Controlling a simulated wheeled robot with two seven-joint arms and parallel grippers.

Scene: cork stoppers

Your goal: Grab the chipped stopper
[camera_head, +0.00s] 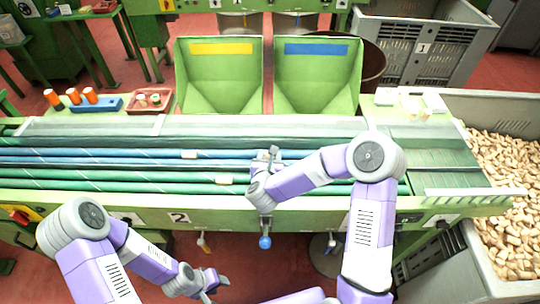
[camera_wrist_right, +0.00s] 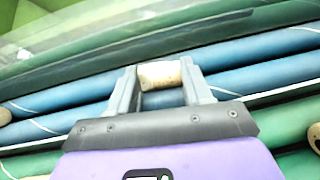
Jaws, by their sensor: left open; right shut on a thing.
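My right gripper (camera_head: 269,154) reaches over the rollers of the sorting table. In the right wrist view its fingers (camera_wrist_right: 160,88) are shut on a pale cork stopper (camera_wrist_right: 161,75), one at each end. The stopper is just above or on a blue roller; I cannot tell which. Its upper edge looks uneven, but a chip is not clear. Two more stoppers lie on the rollers to the left, one farther back (camera_head: 189,154) and one nearer (camera_head: 225,180). My left gripper (camera_head: 212,284) is open and empty, low in front of the table.
Two green chutes stand behind the rollers, one with a yellow label (camera_head: 221,49) and one with a blue label (camera_head: 316,49). A large bin of stoppers (camera_head: 510,190) is at the right. A blue rack (camera_head: 95,104) with orange-topped items and a red tray (camera_head: 150,101) sit back left.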

